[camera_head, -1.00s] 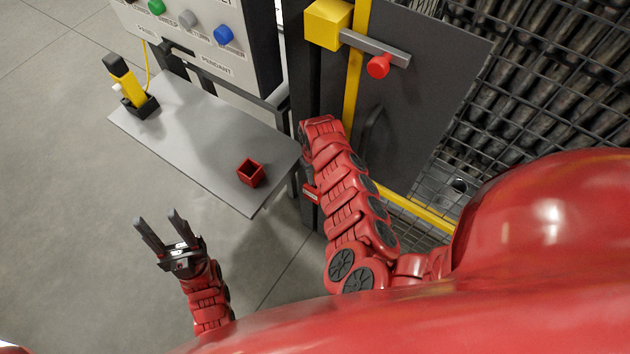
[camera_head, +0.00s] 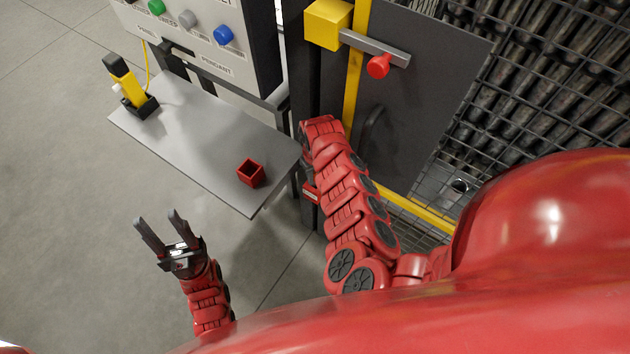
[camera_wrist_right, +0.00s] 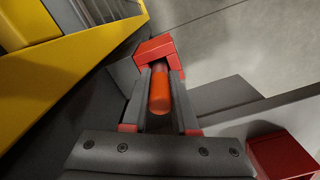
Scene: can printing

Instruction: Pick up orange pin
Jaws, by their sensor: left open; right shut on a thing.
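The orange pin (camera_wrist_right: 160,92) shows in the right wrist view as a short orange cylinder. My right gripper (camera_wrist_right: 161,78) is shut on it, with one finger on each side. A red bracket (camera_wrist_right: 155,48) is just beyond the fingertips; I cannot tell whether the pin touches it. In the head view my right arm hides the pin and the right gripper. My left gripper (camera_head: 160,232) is open and empty, in front of the grey shelf (camera_head: 205,135).
A small open red box (camera_head: 250,173) sits on the shelf, as does a yellow pendant (camera_head: 127,82) in a black holder. A grey panel door (camera_head: 420,90) with a yellow frame and a mesh fence (camera_head: 560,90) stand to the right.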

